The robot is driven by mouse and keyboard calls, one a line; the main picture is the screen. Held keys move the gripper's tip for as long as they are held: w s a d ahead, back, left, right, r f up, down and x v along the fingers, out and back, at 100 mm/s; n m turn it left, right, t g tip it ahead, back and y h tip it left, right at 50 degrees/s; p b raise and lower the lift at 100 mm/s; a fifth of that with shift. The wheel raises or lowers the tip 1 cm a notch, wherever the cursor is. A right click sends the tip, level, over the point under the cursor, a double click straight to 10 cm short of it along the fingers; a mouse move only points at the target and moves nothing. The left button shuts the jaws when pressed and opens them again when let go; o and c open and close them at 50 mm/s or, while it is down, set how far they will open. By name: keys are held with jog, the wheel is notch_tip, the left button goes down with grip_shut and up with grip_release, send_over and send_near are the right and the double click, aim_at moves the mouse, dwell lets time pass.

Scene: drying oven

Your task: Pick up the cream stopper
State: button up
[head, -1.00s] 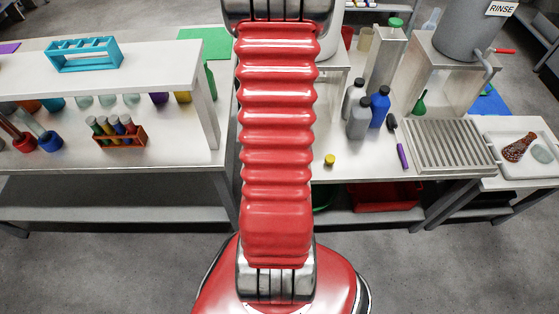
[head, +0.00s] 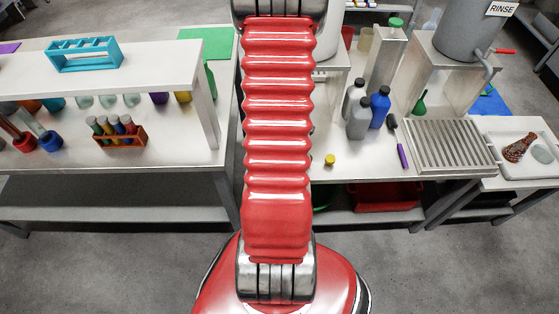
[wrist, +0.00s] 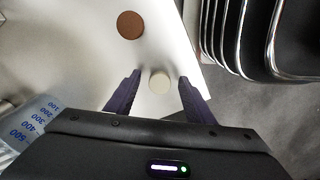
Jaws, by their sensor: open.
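The cream stopper (wrist: 159,82) shows in the wrist view as a small pale round piece on a light bench top. My gripper (wrist: 158,85) is open, with its two dark fingers on either side of the stopper in the picture. The right finger lies close to the bench edge. I cannot tell how high the fingers are above the bench. In the head view my red arm hides this spot, and neither the cream stopper nor my gripper shows there.
A brown round stopper (wrist: 130,25) lies beyond the cream one. A clear vessel with blue markings (wrist: 35,120) stands at the left of the wrist view. In the head view, a yellow stopper (head: 330,159), grey bottles (head: 359,118) and a slatted rack (head: 450,147) stand right of my arm.

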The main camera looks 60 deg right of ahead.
jog(key=shift+c, duration=0.4)
jog(key=c, duration=1.1)
jog(key=shift+o, duration=0.2)
jog(key=shift+r, duration=0.15)
notch_tip(320, 180, up, 10)
jog(key=shift+s, duration=0.1)
